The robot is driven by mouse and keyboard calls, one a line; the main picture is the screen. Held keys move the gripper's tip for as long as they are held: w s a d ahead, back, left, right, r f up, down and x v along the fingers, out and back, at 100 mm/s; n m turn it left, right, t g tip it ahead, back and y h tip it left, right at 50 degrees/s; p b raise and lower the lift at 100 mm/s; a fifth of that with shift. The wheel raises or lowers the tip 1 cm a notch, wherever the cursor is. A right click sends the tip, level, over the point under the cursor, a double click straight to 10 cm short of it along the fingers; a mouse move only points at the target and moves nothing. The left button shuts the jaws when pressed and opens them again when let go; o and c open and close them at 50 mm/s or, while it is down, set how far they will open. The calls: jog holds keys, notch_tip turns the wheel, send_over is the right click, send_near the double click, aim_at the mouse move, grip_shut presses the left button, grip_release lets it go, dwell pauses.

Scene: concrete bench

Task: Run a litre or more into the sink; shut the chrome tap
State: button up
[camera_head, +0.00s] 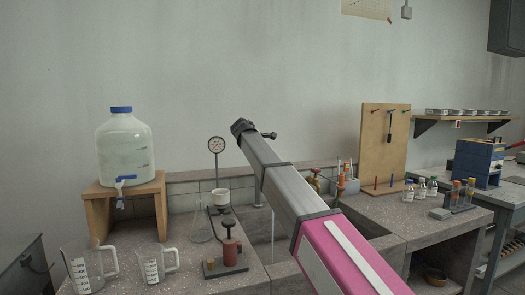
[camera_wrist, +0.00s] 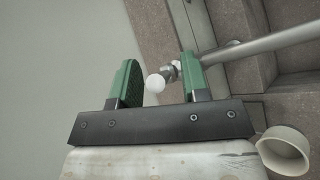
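In the wrist view my gripper (camera_wrist: 158,63) is open, its two green fingers apart. The chrome tap (camera_wrist: 255,46) shows there as a shiny pipe running in from the right, partly behind the right finger. A small chrome fitting with a white round knob (camera_wrist: 155,84) shows in the gap between the fingers; I cannot tell whether they touch it. In the head view my arm hides most of the tap and sink (camera_head: 284,273). A thin pale vertical line (camera_head: 272,228) shows left of my arm; I cannot tell whether it is running water.
A blue-capped carboy (camera_head: 124,148) stands on a wooden stand (camera_head: 146,188) at left, with two measuring jugs (camera_head: 84,268) (camera_head: 151,265) in front. Bottles (camera_head: 420,188) and a pegboard (camera_head: 383,150) are right.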

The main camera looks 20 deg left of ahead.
jog(key=v, duration=1)
jog(key=shift+s+r, duration=0.25)
jog(key=shift+a, duration=0.15)
jog(key=shift+w, duration=0.15)
grip_shut()
jog(key=w+d+r+m+g+y, duration=0.4)
jog(key=w+r+m+g+y, duration=0.3)
jog(key=m, duration=0.5)
jog(key=shift+t, duration=0.4)
jog(key=shift+w+a+f, duration=0.1)
jog(key=shift+w+f, duration=0.05)
jog(key=shift+f, duration=1.7)
jog(key=shift+w+a+f, duration=0.1)
jog(key=shift+w+f, duration=0.05)
jog(key=shift+f, duration=1.65)
